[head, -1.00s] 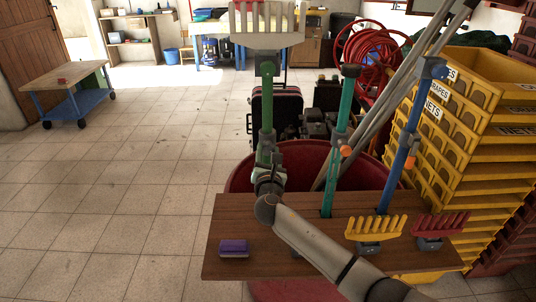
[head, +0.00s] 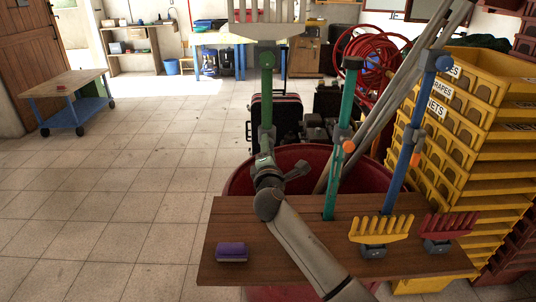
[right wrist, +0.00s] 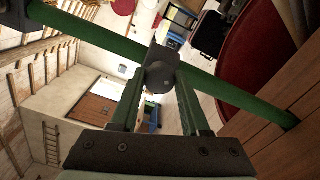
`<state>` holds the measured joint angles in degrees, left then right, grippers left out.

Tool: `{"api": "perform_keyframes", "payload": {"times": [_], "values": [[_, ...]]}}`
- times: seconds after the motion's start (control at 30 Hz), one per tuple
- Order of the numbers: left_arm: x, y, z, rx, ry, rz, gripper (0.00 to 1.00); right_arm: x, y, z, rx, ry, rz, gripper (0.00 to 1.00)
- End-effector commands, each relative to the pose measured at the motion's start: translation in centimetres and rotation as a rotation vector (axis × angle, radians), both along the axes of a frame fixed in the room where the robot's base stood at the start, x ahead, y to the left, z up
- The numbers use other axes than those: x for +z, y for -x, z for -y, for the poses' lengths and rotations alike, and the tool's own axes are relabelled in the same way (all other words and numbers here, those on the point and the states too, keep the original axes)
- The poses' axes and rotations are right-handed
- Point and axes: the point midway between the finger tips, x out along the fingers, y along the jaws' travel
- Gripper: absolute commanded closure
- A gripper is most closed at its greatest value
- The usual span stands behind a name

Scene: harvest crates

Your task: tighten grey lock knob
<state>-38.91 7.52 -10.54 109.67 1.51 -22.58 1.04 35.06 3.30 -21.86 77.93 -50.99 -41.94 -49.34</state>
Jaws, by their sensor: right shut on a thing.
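The grey lock knob (right wrist: 162,77) is on a green pole (right wrist: 225,90) in the right wrist view, between my fingers. My right gripper (right wrist: 160,85) is shut on it, one green finger on each side. In the head view the green pole (head: 266,105) stands upright with a pale rake head (head: 265,31) on top. My right gripper (head: 266,160) is at the pole's lower part there and hides the knob. My left gripper is in neither view.
A wooden board (head: 225,272) carries a purple block (head: 232,252), a yellow rake head (head: 381,229) and a red one (head: 449,225). Yellow crates (head: 470,140) are stacked at right.

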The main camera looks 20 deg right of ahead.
Motion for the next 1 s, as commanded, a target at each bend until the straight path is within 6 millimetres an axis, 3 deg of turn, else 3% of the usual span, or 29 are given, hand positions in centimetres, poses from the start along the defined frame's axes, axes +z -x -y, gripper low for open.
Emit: {"api": "perform_keyframes", "payload": {"times": [0.23,0.5,1.0], "values": [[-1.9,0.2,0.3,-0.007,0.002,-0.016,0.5,-0.4,0.0,-0.1,0.001,-0.223,0.064,1.0],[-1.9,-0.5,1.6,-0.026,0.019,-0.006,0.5,-0.3,0.0,0.0,0.0,-0.409,0.118,1.0],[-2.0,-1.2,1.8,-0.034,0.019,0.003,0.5,-0.1,0.0,0.0,0.0,-0.549,0.157,1.0]]}}
